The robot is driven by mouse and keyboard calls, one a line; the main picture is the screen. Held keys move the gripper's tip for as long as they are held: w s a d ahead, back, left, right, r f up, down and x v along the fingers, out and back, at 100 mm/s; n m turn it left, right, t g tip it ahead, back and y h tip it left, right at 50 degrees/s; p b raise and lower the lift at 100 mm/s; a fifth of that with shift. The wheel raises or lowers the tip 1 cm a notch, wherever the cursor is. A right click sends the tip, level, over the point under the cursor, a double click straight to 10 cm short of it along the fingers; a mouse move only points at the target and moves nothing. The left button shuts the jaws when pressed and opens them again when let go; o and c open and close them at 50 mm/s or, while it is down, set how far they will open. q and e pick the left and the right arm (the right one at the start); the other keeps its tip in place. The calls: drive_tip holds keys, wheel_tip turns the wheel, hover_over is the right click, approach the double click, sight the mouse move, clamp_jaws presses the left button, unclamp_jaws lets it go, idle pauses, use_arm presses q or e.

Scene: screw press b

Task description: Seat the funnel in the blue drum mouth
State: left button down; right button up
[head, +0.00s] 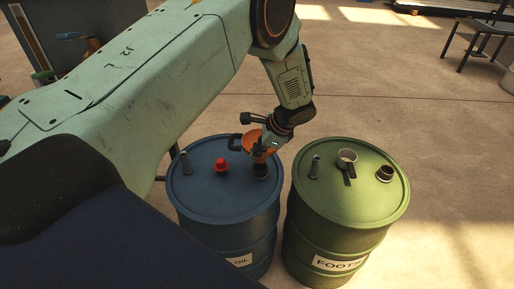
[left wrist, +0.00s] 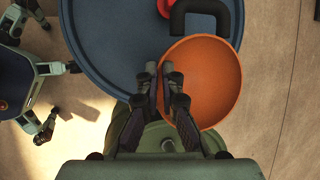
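The orange funnel (head: 252,138), with a black loop handle, is over the right part of the blue drum's lid (head: 205,190). Its bowl (left wrist: 208,75) and handle (left wrist: 200,8) fill the upper right of the left wrist view. The dark drum mouth (head: 262,171) is just below the funnel. The spout is mostly hidden, so I cannot tell whether it enters the mouth. My right gripper is out of view.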

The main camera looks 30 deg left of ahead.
use_arm(q)
drive_tip(key=shift+f+b, duration=0.4)
drive_tip(key=shift+f, duration=0.4)
drive_tip(key=shift+p, duration=0.35)
idle(1.0)
drive_tip(key=shift+f+b, duration=1.1)
drive_tip(key=shift+f, duration=0.55)
drive_tip(key=c, duration=1.4)
unclamp_jaws()
drive_tip(key=shift+c, duration=0.2)
drive_tip(key=v, duration=1.2)
